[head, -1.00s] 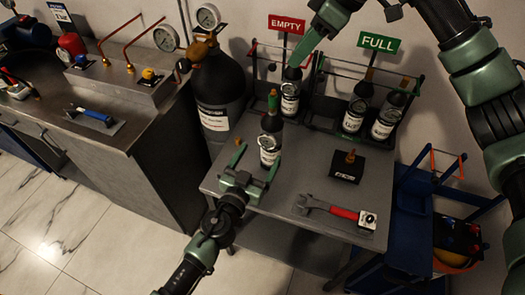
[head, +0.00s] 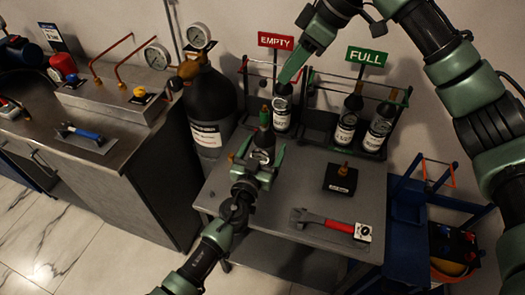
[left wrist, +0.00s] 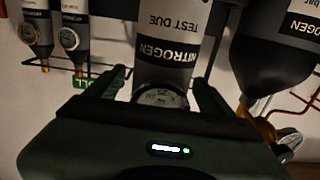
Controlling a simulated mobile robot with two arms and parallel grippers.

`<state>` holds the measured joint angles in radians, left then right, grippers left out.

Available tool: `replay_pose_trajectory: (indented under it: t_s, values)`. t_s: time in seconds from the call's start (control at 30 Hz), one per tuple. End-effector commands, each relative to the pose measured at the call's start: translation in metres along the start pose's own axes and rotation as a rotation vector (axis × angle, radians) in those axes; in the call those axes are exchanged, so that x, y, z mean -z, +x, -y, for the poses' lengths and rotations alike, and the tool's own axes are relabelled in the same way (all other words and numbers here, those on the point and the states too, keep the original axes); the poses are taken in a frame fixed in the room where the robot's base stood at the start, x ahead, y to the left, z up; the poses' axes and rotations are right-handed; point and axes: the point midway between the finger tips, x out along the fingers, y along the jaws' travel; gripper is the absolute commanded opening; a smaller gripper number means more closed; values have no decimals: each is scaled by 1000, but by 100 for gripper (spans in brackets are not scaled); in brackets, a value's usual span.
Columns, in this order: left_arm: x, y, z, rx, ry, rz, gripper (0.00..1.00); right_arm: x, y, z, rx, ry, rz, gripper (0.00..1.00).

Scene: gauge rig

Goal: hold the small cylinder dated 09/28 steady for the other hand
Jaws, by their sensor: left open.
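In the left wrist view the gripper (left wrist: 153,88) frames the cylinder (left wrist: 172,45), whose upside-down label reads NITROGEN and TEST DUE. A gauge (left wrist: 160,96) sits low between the fingers. I cannot read a date.
Two small cylinders (head: 346,122) (head: 380,128) stand in the rack under the FULL sign (head: 367,55). A large black cylinder (head: 209,105) stands at the left. A black block (head: 340,178) and a red-handled wrench (head: 325,223) lie on the table's right side.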

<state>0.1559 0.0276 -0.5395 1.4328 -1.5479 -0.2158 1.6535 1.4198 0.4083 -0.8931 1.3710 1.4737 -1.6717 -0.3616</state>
Motion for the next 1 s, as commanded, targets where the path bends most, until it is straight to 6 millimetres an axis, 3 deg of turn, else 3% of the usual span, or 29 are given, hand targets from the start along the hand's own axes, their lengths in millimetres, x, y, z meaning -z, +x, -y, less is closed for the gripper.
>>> replay_pose_trajectory:
  t_s: [0.17,0.4,0.47,0.5,0.53,0.7,1.0]
  values:
    - [0,0,0,0,0,0,80,0,0,0,0,0,0,36]
    - [0,0,0,-1,0,0,13,0,0,0,0,0,0,36]
    - [0,0,0,-1,0,0,0,0,0,0,0,0,0,36]
    - [0,0,0,-1,0,0,0,0,0,0,0,0,0,36]
    - [0,0,0,-1,0,0,52,0,0,0,0,0,0,36]
    - [0,0,0,-1,0,1,5,0,0,0,0,0,0,36]
    - [0,-1,0,-1,0,1,3,0,0,0,0,0,0,36]
